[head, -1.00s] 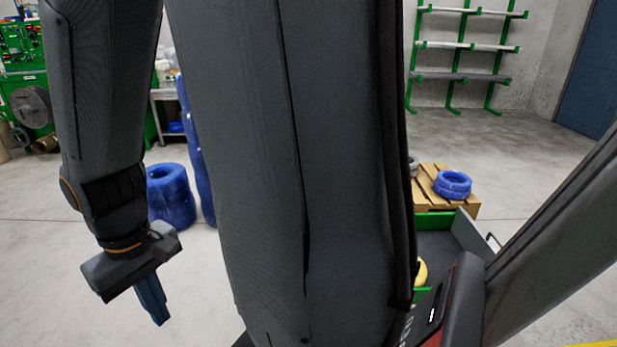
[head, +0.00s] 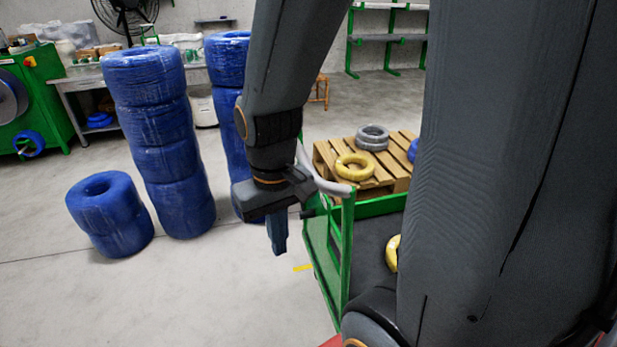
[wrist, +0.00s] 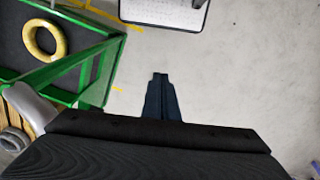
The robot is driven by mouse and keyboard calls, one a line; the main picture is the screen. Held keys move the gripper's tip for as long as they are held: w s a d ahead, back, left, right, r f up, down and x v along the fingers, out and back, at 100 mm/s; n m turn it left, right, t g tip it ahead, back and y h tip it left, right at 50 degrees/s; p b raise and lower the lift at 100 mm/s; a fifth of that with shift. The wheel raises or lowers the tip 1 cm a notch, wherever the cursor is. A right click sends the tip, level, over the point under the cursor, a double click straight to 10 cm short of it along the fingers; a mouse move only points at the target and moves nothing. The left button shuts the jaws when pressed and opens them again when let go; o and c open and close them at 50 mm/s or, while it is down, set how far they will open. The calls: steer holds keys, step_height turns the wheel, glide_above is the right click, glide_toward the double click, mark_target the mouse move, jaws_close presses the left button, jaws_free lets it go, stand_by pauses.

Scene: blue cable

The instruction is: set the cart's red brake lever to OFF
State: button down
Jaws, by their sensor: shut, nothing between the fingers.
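The cart (head: 349,264) has a green frame, a dark bed and a grey handle (head: 330,184). It stands right of my gripper (head: 280,250) in the head view, partly hidden by my arm. The red brake lever cannot be made out in either view. My gripper points down, its blue fingers together and empty, beside the cart's handle end and over the floor in the picture. In the wrist view the fingertips (wrist: 160,76) are over bare floor, and the cart's green edge (wrist: 72,66) is at upper left, apart from them.
A yellow coil (wrist: 45,40) lies in the cart bed. A wooden pallet (head: 327,158) with a yellow coil (head: 355,166) and grey coils (head: 372,138) stands behind the cart. Stacks of blue coils (head: 160,140) stand at left. Floor (head: 180,300) at front left is clear.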

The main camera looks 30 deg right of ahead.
stand_by(0.3)
steer(key=w+d+f+n+g+h+b, duration=0.15)
steer(key=w+d+f+h+b, duration=0.25)
steer(key=w+f+b, duration=0.45)
steer(key=w+d+f+n+h+b, duration=0.3)
steer(key=w+d+f+b, duration=0.2)
steer(key=b, duration=0.7)
steer(key=w+n+t+h+b, duration=0.2)
steer(key=w+h+b, duration=0.6)
steer(key=w+b, duration=0.8)
steer(key=w+t, duration=0.2)
steer(key=w, duration=0.1)
steer(key=shift+w+d+f+t+b, duration=0.15)
steer(key=shift+w+d+t+b, duration=0.1)
steer(key=shift+w+t+b, duration=0.1)
